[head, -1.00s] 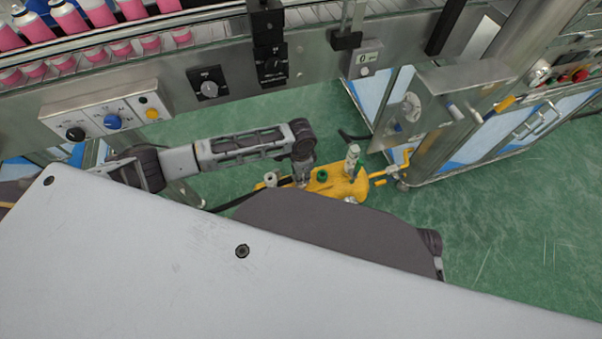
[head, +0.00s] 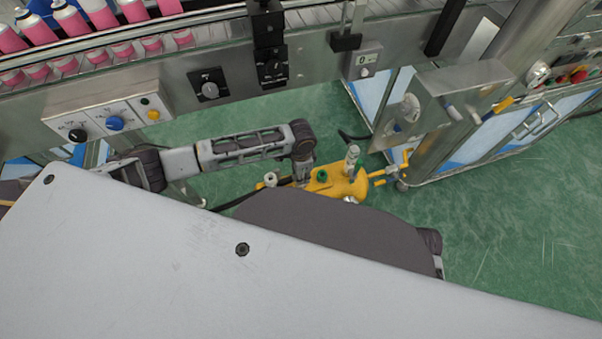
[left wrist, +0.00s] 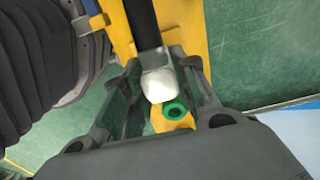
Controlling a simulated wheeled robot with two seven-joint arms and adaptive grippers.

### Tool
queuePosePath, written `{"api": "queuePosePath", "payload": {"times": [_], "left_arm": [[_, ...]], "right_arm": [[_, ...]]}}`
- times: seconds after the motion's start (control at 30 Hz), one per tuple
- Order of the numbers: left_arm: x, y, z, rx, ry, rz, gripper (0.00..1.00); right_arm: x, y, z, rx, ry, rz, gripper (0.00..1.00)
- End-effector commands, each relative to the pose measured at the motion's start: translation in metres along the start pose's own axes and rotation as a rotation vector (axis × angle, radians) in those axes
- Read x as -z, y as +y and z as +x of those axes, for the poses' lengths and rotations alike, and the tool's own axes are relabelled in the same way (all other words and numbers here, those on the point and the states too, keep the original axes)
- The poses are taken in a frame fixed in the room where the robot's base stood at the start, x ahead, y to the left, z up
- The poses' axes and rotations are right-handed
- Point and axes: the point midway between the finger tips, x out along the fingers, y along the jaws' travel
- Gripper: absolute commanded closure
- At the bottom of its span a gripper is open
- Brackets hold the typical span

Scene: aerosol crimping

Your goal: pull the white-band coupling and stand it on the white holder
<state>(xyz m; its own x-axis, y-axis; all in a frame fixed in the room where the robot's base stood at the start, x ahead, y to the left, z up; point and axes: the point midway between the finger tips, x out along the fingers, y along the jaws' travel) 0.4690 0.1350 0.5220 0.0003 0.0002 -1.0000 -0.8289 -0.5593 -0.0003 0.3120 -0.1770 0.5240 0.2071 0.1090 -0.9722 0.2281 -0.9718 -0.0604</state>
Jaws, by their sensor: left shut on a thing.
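The white-band coupling (left wrist: 158,85) shows in the left wrist view as a white piece on the end of a black hose. My left gripper (left wrist: 160,98) is shut on it, with one finger on each side. In the head view my left gripper (head: 303,180) is low over a yellow stand (head: 342,184), and the coupling is mostly hidden there. A white ring (head: 270,178), probably the white holder, is on the stand left of the gripper. A green ring (head: 322,175) is just right of the gripper; it also shows in the left wrist view (left wrist: 174,110). My right gripper is not in view.
A pale upright fitting (head: 352,158) with green on it stands on the yellow stand, right of the gripper. The steel conveyor (head: 225,85) with pink cans is behind. A steel machine frame (head: 440,110) is at the right.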

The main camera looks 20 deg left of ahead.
Motion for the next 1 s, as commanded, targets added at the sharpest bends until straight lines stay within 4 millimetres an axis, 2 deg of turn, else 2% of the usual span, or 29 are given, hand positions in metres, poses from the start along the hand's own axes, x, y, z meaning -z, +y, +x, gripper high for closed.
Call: {"api": "queuePosePath", "payload": {"times": [1.0], "left_arm": [[0.0001, 0.0001, -0.0005, -0.001, 0.0, 0.0, 1.0]], "right_arm": [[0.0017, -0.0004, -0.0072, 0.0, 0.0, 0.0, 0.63]]}}
